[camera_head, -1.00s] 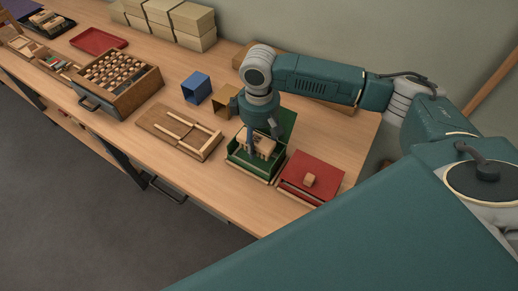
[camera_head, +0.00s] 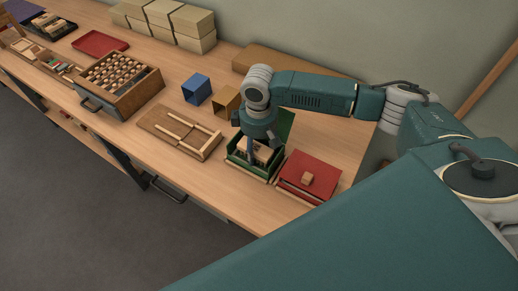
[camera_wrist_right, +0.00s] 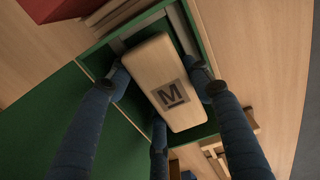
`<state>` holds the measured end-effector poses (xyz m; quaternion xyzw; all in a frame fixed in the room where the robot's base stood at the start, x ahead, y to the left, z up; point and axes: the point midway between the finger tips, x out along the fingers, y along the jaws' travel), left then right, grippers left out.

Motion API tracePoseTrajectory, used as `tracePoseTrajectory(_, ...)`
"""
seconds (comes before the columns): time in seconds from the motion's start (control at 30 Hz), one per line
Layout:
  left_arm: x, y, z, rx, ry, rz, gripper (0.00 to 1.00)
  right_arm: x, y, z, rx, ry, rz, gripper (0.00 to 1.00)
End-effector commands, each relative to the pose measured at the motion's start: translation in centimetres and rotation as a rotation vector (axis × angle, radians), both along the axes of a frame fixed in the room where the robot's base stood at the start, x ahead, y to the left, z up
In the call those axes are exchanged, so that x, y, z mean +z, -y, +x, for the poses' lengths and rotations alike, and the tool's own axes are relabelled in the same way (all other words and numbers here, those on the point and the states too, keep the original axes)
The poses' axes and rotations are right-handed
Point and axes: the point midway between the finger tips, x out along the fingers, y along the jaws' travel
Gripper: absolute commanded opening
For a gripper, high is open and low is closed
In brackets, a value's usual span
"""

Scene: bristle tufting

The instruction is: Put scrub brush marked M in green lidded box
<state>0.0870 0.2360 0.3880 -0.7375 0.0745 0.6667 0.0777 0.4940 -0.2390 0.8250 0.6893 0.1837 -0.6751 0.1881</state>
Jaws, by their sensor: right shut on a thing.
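The scrub brush, a pale wooden block with a dark M (camera_wrist_right: 165,82), is between the fingers of my right gripper (camera_wrist_right: 163,88) in the right wrist view. My right gripper (camera_head: 264,152) is shut on it and points down into the green box (camera_head: 240,168). The brush (camera_head: 263,153) is at least partly inside the box walls; whether it touches the floor is hidden. The green lid (camera_head: 285,124) stands open at the back of the box; it fills the left of the right wrist view (camera_wrist_right: 50,118). My left gripper is not in view.
A red lidded box (camera_head: 308,177) stands just right of the green box. A wooden board with sticks (camera_head: 180,130), a blue bin (camera_head: 197,88) and a tan bin (camera_head: 226,101) are to the left. The table's front edge is close. Bare table lies behind the red box.

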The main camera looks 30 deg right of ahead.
Motion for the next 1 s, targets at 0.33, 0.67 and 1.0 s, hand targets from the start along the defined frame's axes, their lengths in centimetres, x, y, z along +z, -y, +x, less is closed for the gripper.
tracePoseTrajectory(0.33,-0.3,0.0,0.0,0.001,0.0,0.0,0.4,-1.9,-0.3,-0.9,0.0,-0.021,0.003,0.69)
tracePoseTrajectory(0.67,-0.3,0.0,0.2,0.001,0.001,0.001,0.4,-1.7,-0.3,-1.0,0.003,-0.024,0.003,0.69)
tracePoseTrajectory(1.0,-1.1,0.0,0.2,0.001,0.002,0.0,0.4,3.8,-0.3,-0.8,0.004,-0.017,0.003,0.69)
